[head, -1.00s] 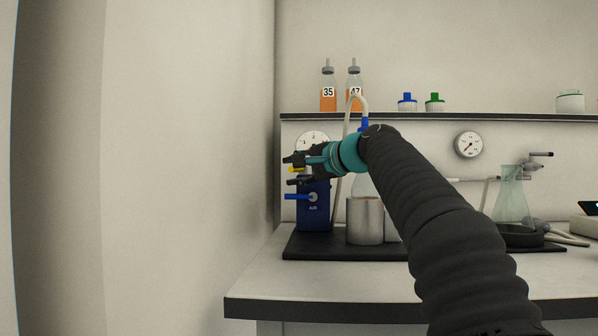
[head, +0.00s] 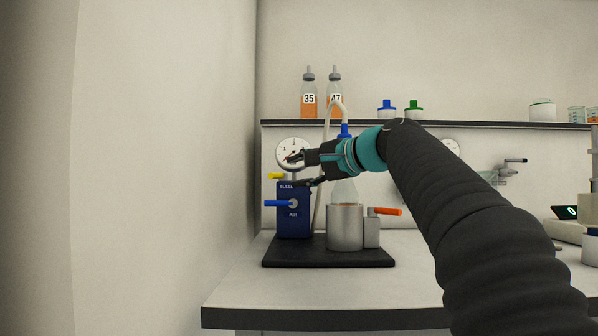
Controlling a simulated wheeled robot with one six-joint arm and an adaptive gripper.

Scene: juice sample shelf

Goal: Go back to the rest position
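My gripper (head: 303,170) is at the end of my black-sleeved arm and points left, in front of the pump stand on the bench. Its two dark fingers are apart and I see nothing between them. The fingers are close in the picture to the top of the blue box (head: 290,222) and the lower part of the round gauge (head: 290,150). I cannot tell the depth between them. The blue box has a blue lever (head: 277,203) and a yellow lever (head: 275,176).
A metal cup (head: 345,228) holds a clear bottle beside an orange-handled valve (head: 386,211). Orange bottles 35 (head: 309,100) and 47 (head: 335,92) stand on the shelf (head: 450,124). A wall (head: 150,170) is close on the left. The bench front (head: 300,318) is bare.

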